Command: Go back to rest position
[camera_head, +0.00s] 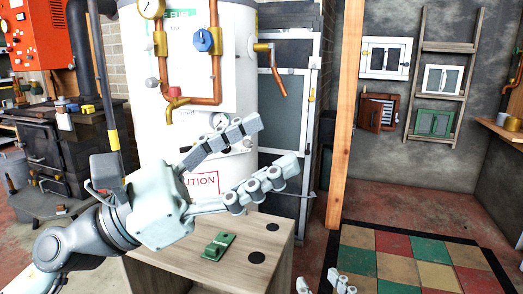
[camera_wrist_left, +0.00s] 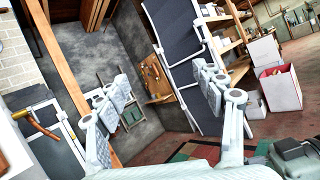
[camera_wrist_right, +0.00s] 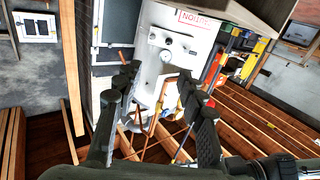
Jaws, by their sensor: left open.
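My left gripper (camera_head: 278,142) is open and empty in the head view. It is raised in front of the white boiler (camera_head: 150,110) and above the wooden table (camera_head: 270,225). In the left wrist view its two fingers (camera_wrist_left: 163,82) are spread wide with nothing between them. My right gripper (camera_head: 341,284) shows only its fingertips at the bottom edge of the head view. In the right wrist view its dark fingers (camera_wrist_right: 158,78) stand apart, with no object held between them.
A small green part (camera_head: 218,246) lies on the table beside dark round spots. A wooden post (camera_head: 345,110) stands right of the boiler. A dark stove (camera_head: 55,150) is at left. The checkered floor mat (camera_head: 400,262) looks clear at right.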

